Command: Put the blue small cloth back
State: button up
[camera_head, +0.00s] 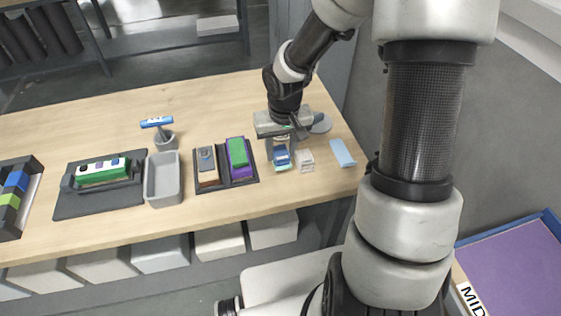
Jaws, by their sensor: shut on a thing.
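My gripper (282,141) points down over the right part of the wooden table. It is shut on a small blue item (281,156) with pale and greenish parts below it. The fingers partly hide this item, and I cannot tell whether it is the small cloth or whether it touches the table. A flat light-blue piece (342,152), like a folded cloth, lies apart near the table's right edge.
A small clear or whitish item (304,160) stands just right of the held item. To the left are a dark tray (226,184) with a brown block and a green-purple block, and a grey bin (163,200). A grey round thing (320,124) lies behind my gripper.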

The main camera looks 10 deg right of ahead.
aim_at(281, 154)
jog(key=shift+f+b, duration=0.4)
jog(key=shift+f, duration=1.7)
jog(key=shift+f, duration=0.1)
jog(key=o, duration=0.8)
jog(key=shift+o, duration=0.2)
jog(key=r+p, duration=0.1)
jog(key=r, duration=0.3)
jog(key=s+r, duration=0.1)
jog(key=r, duration=0.3)
jog(key=r+p, duration=0.1)
jog(key=r, duration=0.3)
jog(key=shift+s+p, duration=0.35)
